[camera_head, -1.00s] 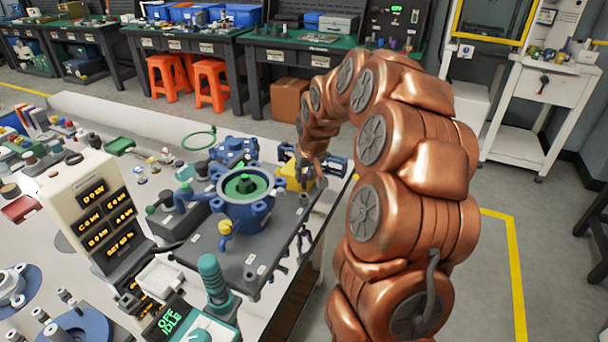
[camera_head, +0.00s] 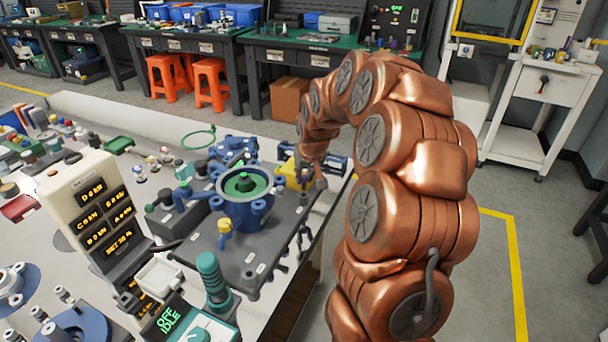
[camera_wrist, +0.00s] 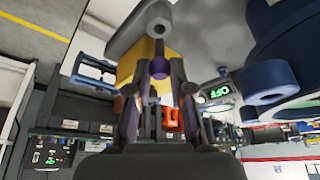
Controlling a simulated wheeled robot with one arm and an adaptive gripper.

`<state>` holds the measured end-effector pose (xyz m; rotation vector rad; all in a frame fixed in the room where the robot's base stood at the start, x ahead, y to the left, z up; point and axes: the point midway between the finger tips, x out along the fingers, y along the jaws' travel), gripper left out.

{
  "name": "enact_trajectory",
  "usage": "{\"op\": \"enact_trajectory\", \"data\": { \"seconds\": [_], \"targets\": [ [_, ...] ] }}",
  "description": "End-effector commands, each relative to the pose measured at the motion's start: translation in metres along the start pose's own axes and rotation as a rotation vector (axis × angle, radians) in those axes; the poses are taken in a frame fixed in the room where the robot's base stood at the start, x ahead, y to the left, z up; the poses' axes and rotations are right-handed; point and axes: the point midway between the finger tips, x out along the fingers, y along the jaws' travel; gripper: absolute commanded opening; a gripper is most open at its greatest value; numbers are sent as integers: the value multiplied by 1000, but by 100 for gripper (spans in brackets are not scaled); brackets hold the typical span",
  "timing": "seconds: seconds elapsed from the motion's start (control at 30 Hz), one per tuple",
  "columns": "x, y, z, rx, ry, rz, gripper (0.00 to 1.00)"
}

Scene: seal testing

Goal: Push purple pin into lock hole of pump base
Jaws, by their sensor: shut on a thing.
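The blue pump (camera_head: 244,208) with a green centre stands on a dark grey base plate (camera_head: 238,268) on the bench. My gripper (camera_head: 308,178) is low at the plate's far right side, beside a yellow block (camera_head: 288,172). In the wrist view my gripper (camera_wrist: 156,95) has its fingers close together around a small purple pin (camera_wrist: 158,67), of which only a little shows. The yellow block (camera_wrist: 125,72) is close behind the fingers, with a grey rounded part (camera_wrist: 138,35) in front of it. The lock hole cannot be made out, nor whether the pin touches it.
A beige button panel (camera_head: 92,210) and a teal-handled device (camera_head: 210,280) stand left of and in front of the plate. Another blue fitting (camera_head: 232,150) is behind the pump. The bench's right edge is near my gripper, with open floor beyond.

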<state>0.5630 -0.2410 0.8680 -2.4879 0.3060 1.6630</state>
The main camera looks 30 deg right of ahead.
Motion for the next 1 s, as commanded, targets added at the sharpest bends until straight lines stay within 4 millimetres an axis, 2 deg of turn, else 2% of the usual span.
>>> {"op": "enact_trajectory", "data": {
  "seconds": [0.4, 1.0],
  "targets": [
    [12, 0, 5, 0, 0, 0, 0],
    [16, 0, 6, 0, 0, 0, 0]
  ]
}}
